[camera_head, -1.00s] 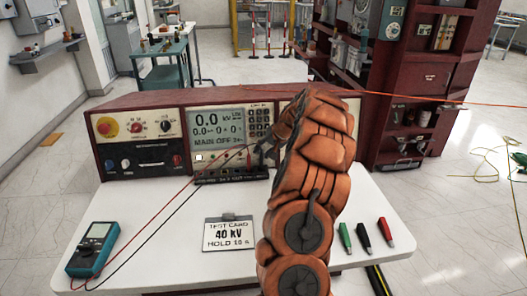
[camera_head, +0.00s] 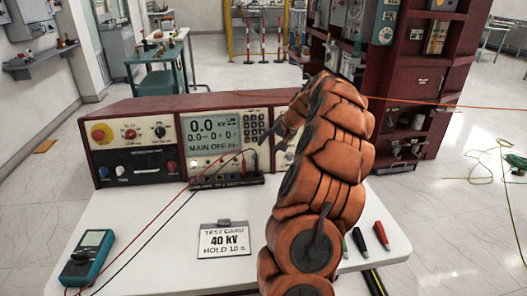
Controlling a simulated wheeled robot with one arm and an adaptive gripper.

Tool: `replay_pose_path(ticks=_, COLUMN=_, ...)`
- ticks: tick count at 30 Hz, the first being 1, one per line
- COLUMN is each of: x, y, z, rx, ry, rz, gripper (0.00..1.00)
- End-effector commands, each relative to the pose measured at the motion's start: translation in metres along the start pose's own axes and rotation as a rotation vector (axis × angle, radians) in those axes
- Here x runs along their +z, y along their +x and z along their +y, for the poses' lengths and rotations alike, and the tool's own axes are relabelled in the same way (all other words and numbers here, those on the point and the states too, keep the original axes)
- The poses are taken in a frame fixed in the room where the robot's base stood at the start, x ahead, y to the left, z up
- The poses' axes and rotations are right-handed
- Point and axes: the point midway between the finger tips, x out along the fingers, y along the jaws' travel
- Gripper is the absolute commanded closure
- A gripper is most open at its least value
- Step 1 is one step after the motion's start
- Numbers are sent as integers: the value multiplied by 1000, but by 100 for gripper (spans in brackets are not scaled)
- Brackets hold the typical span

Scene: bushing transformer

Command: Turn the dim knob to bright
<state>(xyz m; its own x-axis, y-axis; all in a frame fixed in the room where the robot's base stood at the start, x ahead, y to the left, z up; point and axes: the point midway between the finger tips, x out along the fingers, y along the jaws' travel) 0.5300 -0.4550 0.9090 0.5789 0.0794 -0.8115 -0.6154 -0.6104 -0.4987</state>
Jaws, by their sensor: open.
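The test console (camera_head: 150,107) stands on the white table, with a lit display (camera_head: 214,131) reading 0.0 kV and text beginning "MAIN OF". Its left panel carries a black knob (camera_head: 160,131), a red knob (camera_head: 131,134) and a red button on yellow (camera_head: 100,133). I cannot read which control is labelled dim. My orange arm hides much of the console's right part. My gripper (camera_head: 268,141) is open, its dark fingers in front of the console just right of the keypad. I cannot tell whether it touches the console.
A card (camera_head: 224,241) reading 40 kV, hold 10 s, lies on the white table (camera_head: 130,222). A teal meter (camera_head: 88,258) with red and black leads is at front left. Red (camera_head: 380,236) and black (camera_head: 359,240) probes lie right of my arm. Leads cross the table's left half.

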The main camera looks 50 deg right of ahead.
Motion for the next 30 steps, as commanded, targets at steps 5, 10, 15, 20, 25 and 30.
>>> replay_pose_path(ticks=5, x=0, y=-24, z=0, rx=-1, ry=-1, rz=0, gripper=48)
replay_pose_path(ticks=10, x=0, y=-32, z=0, rx=0, ry=1, rz=0, gripper=48)
replay_pose_path(ticks=15, x=0, y=-33, z=0, rx=0, ry=1, rz=-2, gripper=48)
replay_pose_path(ticks=20, x=1, y=-33, z=0, rx=0, ry=1, rz=-2, gripper=48)
replay_pose_path(ticks=25, x=1, y=-32, z=0, rx=0, ry=1, rz=-2, gripper=48)
replay_pose_path(ticks=30, x=1, y=-32, z=0, rx=0, ry=0, rz=-3, gripper=48)
